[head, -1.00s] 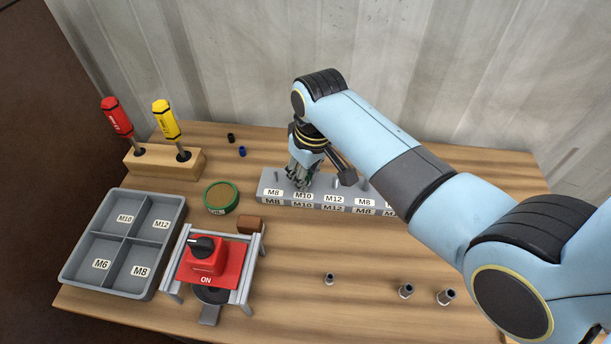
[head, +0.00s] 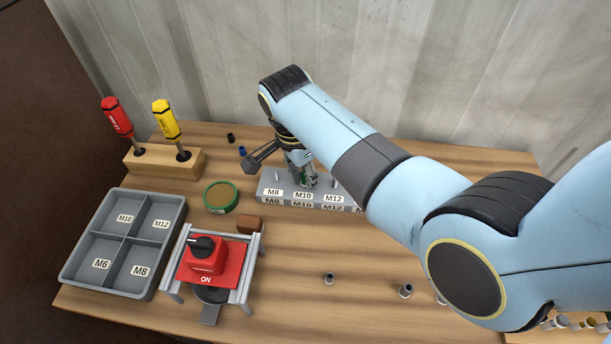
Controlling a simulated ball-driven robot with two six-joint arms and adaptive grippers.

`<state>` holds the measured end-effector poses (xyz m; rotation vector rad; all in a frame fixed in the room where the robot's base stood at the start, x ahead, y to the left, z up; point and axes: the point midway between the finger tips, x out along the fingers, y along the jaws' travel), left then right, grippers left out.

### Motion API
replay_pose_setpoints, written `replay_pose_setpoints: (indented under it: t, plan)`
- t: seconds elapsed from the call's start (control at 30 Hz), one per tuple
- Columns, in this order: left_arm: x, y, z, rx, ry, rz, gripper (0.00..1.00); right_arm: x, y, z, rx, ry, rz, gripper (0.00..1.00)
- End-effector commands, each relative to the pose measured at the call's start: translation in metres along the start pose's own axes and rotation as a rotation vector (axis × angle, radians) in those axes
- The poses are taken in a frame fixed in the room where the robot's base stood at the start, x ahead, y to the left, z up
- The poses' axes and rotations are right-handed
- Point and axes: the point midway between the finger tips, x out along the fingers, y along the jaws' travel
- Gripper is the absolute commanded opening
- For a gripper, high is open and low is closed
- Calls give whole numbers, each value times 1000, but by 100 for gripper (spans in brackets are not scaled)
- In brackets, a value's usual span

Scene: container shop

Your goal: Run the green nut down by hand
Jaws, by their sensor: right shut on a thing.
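My right gripper (head: 303,178) points down at the grey stud rail (head: 288,198), over the position labelled M10. Its fingers are shut on the green nut (head: 302,180), of which only a small green patch shows between them. The stud under the nut is hidden by the fingers. A bare stud stands at the M8 position to the left, and another shows near M12 on the right. My arm covers the right end of the rail. My left gripper is not in view.
A grey sorting tray (head: 127,236) stands at the left, beside a red switch (head: 207,261) on a metal stand. A green-rimmed tin (head: 220,197) and a brown block (head: 249,224) lie left of the rail. Screwdrivers stand in a wooden block (head: 165,162). Small sockets (head: 329,279) stand in front.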

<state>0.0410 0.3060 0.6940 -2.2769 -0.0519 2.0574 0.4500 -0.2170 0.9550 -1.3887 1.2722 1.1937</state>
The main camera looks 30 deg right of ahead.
Motion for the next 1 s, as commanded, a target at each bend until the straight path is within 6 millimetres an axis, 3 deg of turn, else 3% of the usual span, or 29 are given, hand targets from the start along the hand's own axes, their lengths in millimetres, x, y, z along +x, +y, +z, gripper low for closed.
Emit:
replay_pose_setpoints:
  t: [0.13, 0.3, 0.33, 0.53, 0.7, 0.8, 1.0]
  plan:
    - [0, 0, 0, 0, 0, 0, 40, 0, 0, 1, 211, -2, 32, 0]
    - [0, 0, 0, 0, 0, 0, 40, 1, 0, 1, 241, -3, 36, 0]
    - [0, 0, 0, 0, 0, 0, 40, 1, 0, 1, 240, -3, 36, 18]
    - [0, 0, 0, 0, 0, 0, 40, 1, 0, 1, 239, -2, 35, 43]
    - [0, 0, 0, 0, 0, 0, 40, 1, 0, 0, 238, -2, 35, 43]
    - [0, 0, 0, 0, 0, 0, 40, 1, 0, 0, 238, -2, 35, 31]
    - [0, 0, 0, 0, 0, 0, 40, 1, 1, 0, 237, -1, 36, 30]
